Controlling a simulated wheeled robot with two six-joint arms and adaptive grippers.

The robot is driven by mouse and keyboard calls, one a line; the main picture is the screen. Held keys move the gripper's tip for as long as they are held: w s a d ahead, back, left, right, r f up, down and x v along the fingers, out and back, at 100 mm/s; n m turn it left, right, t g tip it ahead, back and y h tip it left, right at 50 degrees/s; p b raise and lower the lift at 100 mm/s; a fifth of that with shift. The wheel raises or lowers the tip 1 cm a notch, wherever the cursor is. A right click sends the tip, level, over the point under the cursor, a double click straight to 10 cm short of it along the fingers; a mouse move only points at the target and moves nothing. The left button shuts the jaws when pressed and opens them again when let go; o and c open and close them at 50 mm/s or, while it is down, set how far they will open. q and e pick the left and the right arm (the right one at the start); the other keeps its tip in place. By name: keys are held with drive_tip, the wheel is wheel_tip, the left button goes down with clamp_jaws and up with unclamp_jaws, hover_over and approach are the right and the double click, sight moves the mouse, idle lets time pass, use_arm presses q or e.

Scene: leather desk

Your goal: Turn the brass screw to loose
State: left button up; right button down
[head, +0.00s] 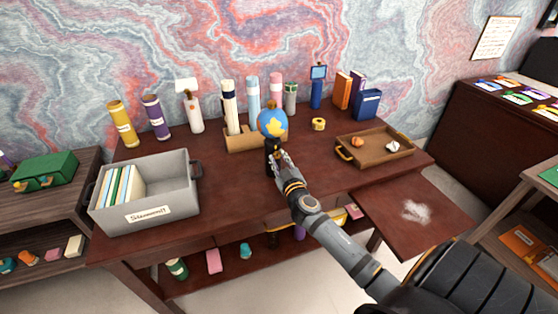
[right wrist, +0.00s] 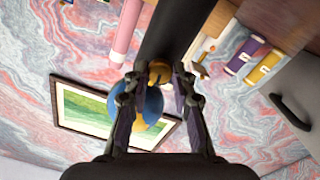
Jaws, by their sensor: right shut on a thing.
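A blue globe (head: 272,122) with yellow patches stands on a dark stand (head: 269,146) near the middle of the desk. In the right wrist view the globe (right wrist: 151,104) and the dark post (right wrist: 172,35) lie beyond my fingers. The small brass screw (right wrist: 158,71) shows between the fingertips, against the dark post. My right gripper (head: 277,156) reaches in from the lower right, at the front of the stand. It also shows in the right wrist view (right wrist: 157,78), shut on the brass screw. In the head view the screw is hidden by the gripper. My left gripper is not in view.
A grey bin (head: 170,194) with files stands at the left of the desk (head: 230,205). A brown tray (head: 385,155) with small items is at the right. Several bottles and tubes, a tape roll (head: 318,124) and books (head: 368,103) line the back. Front middle is mostly clear.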

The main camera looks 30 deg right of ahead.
drive_tip(key=n, duration=0.3)
drive_tip(key=shift+n, duration=0.3)
drive_tip(key=n, duration=0.4)
drive_tip(key=shift+n, duration=0.3)
drive_tip(key=n+p, duration=0.1)
drive_tip(key=n, duration=0.3)
drive_tip(key=shift+n+p, duration=0.4)
drive_tip(key=shift+n, duration=1.6)
drive_tip(key=c, duration=1.1)
unclamp_jaws()
